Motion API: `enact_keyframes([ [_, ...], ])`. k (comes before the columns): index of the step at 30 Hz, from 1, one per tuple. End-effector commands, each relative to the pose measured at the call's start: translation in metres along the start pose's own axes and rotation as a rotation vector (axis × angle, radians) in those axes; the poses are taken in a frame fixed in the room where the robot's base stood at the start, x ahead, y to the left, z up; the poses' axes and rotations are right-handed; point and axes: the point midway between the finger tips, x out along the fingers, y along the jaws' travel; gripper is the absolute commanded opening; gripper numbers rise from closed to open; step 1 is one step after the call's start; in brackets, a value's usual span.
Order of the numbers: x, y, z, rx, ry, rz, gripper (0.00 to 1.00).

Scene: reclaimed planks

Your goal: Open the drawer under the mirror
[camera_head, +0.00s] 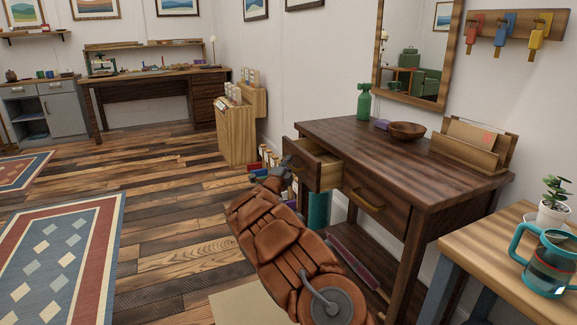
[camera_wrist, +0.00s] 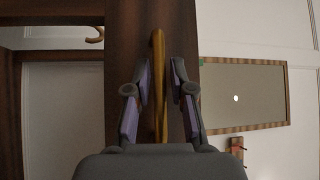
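The dark wooden console table (camera_head: 400,155) stands under the wood-framed mirror (camera_head: 378,60), which also shows in the wrist view (camera_wrist: 245,92). Its left drawer (camera_head: 316,170) is partly pulled out, its pale inside showing. Its right drawer (camera_head: 375,197) is shut, with a brass handle (camera_head: 369,201). My gripper (camera_head: 284,168) is at the front of the left drawer. In the wrist view, my gripper's two fingers (camera_wrist: 159,75) stand either side of the left drawer's brass handle (camera_wrist: 158,100), with narrow gaps on both sides. The head view hides most of this contact.
A green bottle (camera_head: 364,102), a wooden bowl (camera_head: 407,130) and a letter holder (camera_head: 470,150) stand on the console. A side table (camera_head: 500,255) with a mug (camera_head: 550,265) and a plant is at right. Open plank floor (camera_head: 180,190) lies to the left.

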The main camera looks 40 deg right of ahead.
Motion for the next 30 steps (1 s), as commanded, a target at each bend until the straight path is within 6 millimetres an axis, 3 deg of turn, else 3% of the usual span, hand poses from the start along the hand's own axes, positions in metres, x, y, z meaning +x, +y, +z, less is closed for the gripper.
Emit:
enact_keyframes([
  [7, 0.0003, 0.0002, 0.0, -0.001, 0.0, 0.0, 0.23],
  [14, 0.0001, 0.0003, 0.0002, -0.001, 0.0, 0.0, 0.0],
  [30, 0.0, 0.0005, 0.0003, -0.001, 0.0, 0.001, 0.0],
])
